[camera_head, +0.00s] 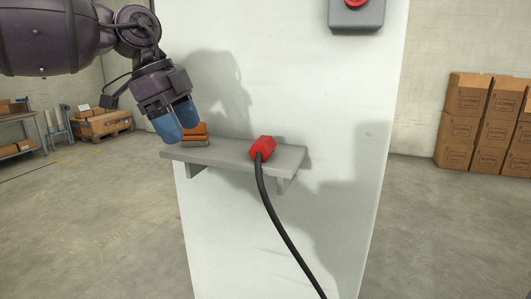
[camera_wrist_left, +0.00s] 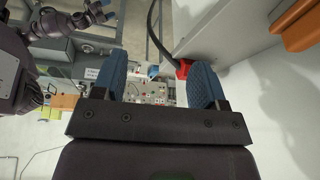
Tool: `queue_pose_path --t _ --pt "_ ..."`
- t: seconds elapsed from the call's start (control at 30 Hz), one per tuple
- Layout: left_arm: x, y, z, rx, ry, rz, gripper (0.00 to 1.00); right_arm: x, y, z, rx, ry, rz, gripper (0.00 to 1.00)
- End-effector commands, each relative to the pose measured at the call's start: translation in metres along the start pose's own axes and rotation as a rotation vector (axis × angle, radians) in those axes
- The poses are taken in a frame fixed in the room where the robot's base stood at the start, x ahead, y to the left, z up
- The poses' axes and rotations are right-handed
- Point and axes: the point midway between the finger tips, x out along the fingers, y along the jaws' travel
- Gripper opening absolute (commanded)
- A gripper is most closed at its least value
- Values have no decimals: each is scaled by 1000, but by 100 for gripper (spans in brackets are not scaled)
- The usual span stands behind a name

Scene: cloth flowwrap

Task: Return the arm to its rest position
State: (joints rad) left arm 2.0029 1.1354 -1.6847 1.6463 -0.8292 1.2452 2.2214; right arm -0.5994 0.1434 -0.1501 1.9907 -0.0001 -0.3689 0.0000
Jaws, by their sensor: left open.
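My left gripper (camera_head: 178,128) comes in from the upper left in the head view. Its two blue fingers are apart, with nothing between them, and it hangs beside the left end of the grey shelf (camera_head: 235,155).
A red connector (camera_head: 262,148) with a black cable (camera_head: 280,228) rests on the shelf, right of the cloth. The shelf is fixed to a white panel (camera_head: 290,80), with a red button box (camera_head: 357,13) above. Stacked cartons (camera_head: 478,120) stand far right. Open floor surrounds the panel.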

Motion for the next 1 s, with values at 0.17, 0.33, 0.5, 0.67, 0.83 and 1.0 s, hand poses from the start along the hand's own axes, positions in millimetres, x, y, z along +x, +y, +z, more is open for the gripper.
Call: queue_pose_path --t 0.17,0.33,0.5,0.67,0.83,1.0 --pt "57 3 -18 108 130 67 66 3 0 -7 -1 14 -2 72" --pt "117 12 -40 216 313 117 66 0 0 -2 0 4 0 72" --pt "166 26 -62 293 511 131 66 -1 0 2 1 -3 1 72" --pt "203 40 -82 329 704 112 66 -3 0 5 2 -10 2 72" --pt "233 54 -99 332 905 53 66 -3 0 6 3 -13 2 72" --pt "254 63 -109 290 1088 -45 66 -2 0 4 2 -9 1 72"
